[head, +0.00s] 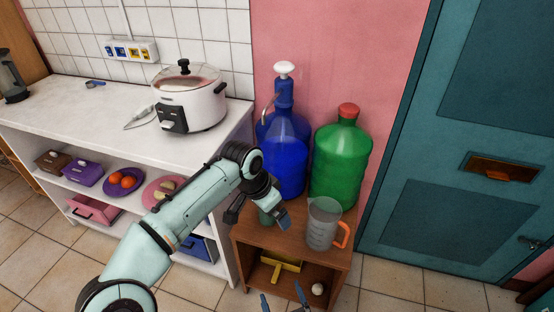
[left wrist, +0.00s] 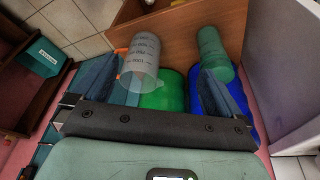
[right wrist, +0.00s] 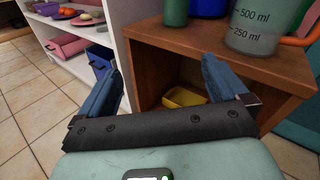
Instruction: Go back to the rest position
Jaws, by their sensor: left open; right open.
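My left arm reaches in from the left in the head view. Its gripper (head: 258,214) is over the small wooden cabinet (head: 250,238), beside a dark green cup (head: 266,217). Its two fingers are spread in the left wrist view (left wrist: 170,85), with the cup (left wrist: 214,50) close to one finger and the clear measuring jug (left wrist: 141,58) towards the other. Nothing is clearly held. My right gripper (head: 285,299) shows only its fingertips at the bottom edge of the head view. In the right wrist view (right wrist: 165,80) it is open and empty, facing the cabinet's open front.
A yellow bin (head: 282,262) sits inside. A white shelf unit (head: 60,120) with a cooker (head: 188,98) is left, a teal door (head: 455,130) right.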

